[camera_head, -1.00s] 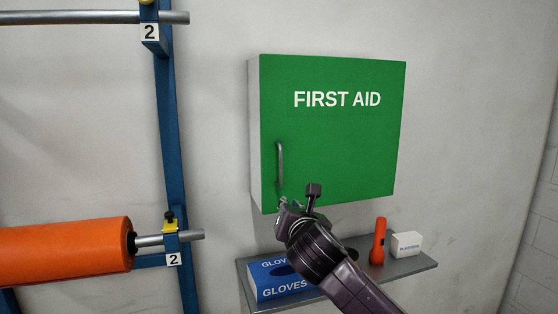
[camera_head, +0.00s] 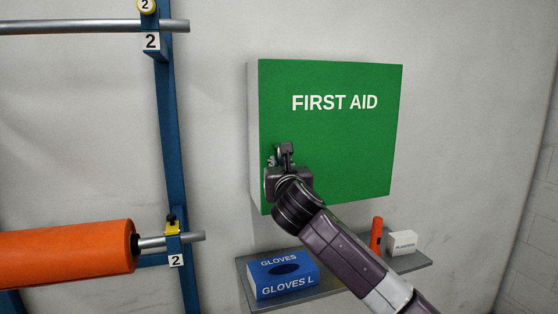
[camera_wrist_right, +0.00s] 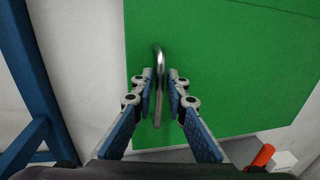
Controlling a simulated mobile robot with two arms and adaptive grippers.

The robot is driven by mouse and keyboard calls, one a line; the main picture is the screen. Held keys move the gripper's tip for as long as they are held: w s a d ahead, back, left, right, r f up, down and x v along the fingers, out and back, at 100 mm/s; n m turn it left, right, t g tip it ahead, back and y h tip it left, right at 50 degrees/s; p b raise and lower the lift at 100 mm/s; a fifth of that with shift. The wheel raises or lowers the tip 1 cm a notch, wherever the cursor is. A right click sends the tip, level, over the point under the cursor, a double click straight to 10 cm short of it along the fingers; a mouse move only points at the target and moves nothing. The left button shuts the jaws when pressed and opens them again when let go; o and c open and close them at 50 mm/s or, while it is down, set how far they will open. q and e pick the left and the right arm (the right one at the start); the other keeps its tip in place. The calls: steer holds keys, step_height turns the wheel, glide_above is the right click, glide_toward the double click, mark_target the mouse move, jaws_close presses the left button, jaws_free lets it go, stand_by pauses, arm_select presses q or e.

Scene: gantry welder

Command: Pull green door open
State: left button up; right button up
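The green door (camera_head: 345,140) marked FIRST AID is the front of a wall cabinet and looks shut. In the head view my right gripper (camera_head: 280,155) is at the door's lower left and hides the handle. In the right wrist view the metal handle (camera_wrist_right: 160,85) stands upright between the two fingers of my right gripper (camera_wrist_right: 160,80). The fingers are apart, with narrow gaps to the handle on both sides. The green door (camera_wrist_right: 225,70) also fills much of that view. My left gripper is in neither view.
Below the cabinet, a grey shelf (camera_head: 412,262) holds a blue glove box (camera_head: 283,277), an orange flashlight (camera_head: 376,234) and a small white box (camera_head: 402,243). At the left stand a blue rack post (camera_head: 168,130) and an orange roll (camera_head: 65,253). Bare wall lies right of the cabinet.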

steer(key=shift+w, duration=0.4)
jaws_close()
steer(key=shift+s, duration=0.1)
